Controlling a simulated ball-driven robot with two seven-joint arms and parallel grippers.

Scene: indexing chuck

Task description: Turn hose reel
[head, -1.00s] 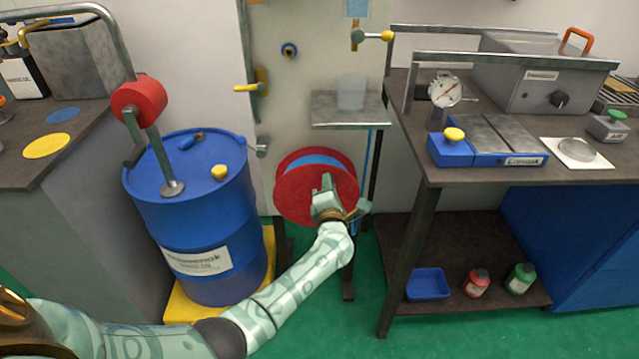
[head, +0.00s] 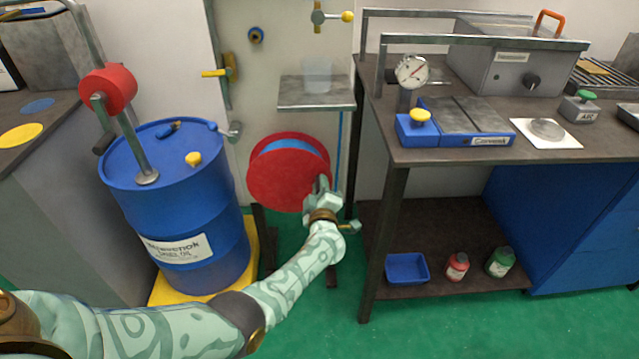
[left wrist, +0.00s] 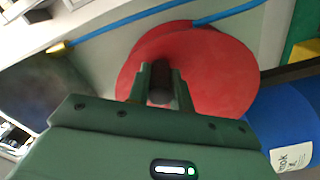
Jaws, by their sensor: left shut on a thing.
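The hose reel (head: 275,178) is a red disc with blue hose wound behind it, low on the wall panel between the blue drum and the workbench. It also fills the middle of the left wrist view (left wrist: 215,75). My left gripper (head: 322,188) is at the lower right part of the reel's face. In the left wrist view its fingers (left wrist: 160,88) are shut on a dark, round-ended crank handle (left wrist: 161,95) that stands out from the reel. The gripper partly hides the reel's right edge in the head view. My right gripper is not in view.
A blue drum (head: 180,205) with a red-wheeled pump stands left of the reel on a yellow base. A small shelf (head: 316,94) with a clear cup is above the reel. The workbench (head: 440,150) stands to the right. Green floor lies open in front.

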